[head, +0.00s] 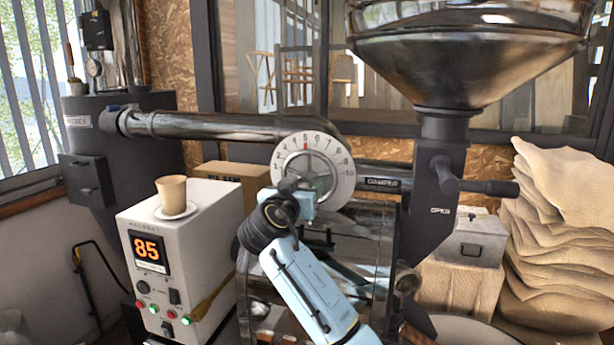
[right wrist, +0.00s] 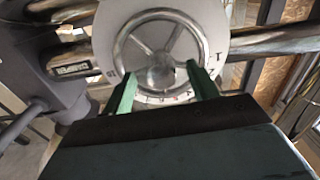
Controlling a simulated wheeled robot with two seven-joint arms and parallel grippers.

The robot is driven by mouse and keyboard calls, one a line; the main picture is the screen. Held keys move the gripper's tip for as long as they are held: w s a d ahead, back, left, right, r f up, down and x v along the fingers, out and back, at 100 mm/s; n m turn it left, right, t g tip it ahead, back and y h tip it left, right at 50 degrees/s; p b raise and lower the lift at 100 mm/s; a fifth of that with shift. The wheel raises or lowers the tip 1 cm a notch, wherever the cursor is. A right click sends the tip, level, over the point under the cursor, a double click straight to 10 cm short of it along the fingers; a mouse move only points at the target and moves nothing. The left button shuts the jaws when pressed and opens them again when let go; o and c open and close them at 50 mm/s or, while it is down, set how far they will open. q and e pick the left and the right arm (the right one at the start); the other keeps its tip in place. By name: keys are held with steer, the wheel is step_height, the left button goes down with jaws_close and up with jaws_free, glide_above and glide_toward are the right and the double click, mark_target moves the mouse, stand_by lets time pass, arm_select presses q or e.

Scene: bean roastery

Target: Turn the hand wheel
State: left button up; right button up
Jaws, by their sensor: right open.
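The hand wheel (head: 312,163) is a small spoked metal wheel in front of a white numbered dial (head: 345,182), at the end of a horizontal pipe. My right gripper (head: 298,190) is in front of the wheel's lower part and hides some of it. In the right wrist view the wheel (right wrist: 160,76) shows its ring, spokes and hub. The green fingers of my right gripper (right wrist: 161,72) are spread apart, one on each side of the wheel's lower part. I cannot tell whether they touch the rim. My left gripper is not in view.
A white control box (head: 190,250) reading 85 stands at left, with a cup (head: 172,190) on a saucer on top. A black damper lever (head: 488,187) sticks out at right. Stacked sacks (head: 560,240) fill the right side. A large metal hopper (head: 465,65) hangs above.

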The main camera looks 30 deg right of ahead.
mark_target(303, 186)
steer(key=shift+p+x, duration=0.45)
steer(key=shift+x, duration=1.75)
jaws_close()
